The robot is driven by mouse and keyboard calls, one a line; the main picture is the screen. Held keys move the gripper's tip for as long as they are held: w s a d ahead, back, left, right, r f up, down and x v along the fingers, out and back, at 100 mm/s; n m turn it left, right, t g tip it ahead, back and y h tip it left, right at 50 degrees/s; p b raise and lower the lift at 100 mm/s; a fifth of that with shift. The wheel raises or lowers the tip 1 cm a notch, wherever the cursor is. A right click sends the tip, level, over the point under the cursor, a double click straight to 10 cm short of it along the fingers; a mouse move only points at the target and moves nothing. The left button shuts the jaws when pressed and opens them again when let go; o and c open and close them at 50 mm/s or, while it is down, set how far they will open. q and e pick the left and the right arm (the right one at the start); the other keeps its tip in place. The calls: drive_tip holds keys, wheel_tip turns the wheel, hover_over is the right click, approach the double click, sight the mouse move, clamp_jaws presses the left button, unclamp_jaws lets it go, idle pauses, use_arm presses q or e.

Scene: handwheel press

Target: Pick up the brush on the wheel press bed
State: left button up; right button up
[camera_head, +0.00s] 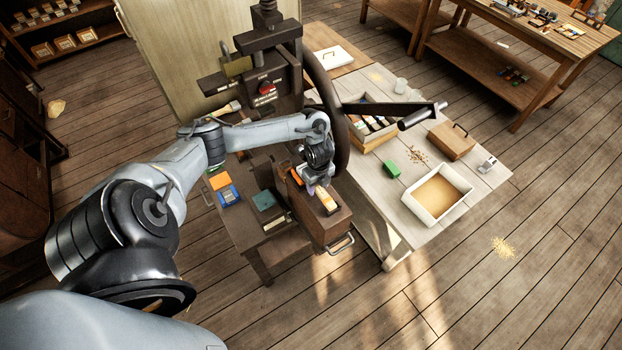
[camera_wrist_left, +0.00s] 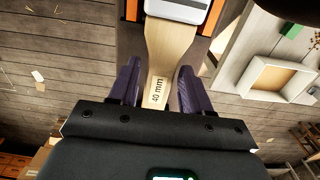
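The brush (camera_wrist_left: 168,50) has a pale wooden handle marked "40 mm" and a light metal ferrule at the top edge of the left wrist view. In the head view the brush (camera_head: 327,201) shows as a small pale wooden piece over a dark brown box. My left gripper (camera_wrist_left: 158,85) has its purple fingers on either side of the handle's narrow end, with a slim gap at the left finger. It looks open. In the head view my left gripper (camera_head: 312,185) is just above the box at the press's front. My right gripper is out of view.
The dark press (camera_head: 265,65) with its large handwheel (camera_head: 343,130) and crank grip (camera_head: 422,116) stands close behind and right of my arm. A second brush (camera_head: 228,109) lies at its left. A sand-filled tray (camera_head: 437,196) and green block (camera_head: 391,169) are on the right table.

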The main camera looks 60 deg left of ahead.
use_arm(q)
clamp_jaws()
drive_tip(key=shift+r, duration=0.15)
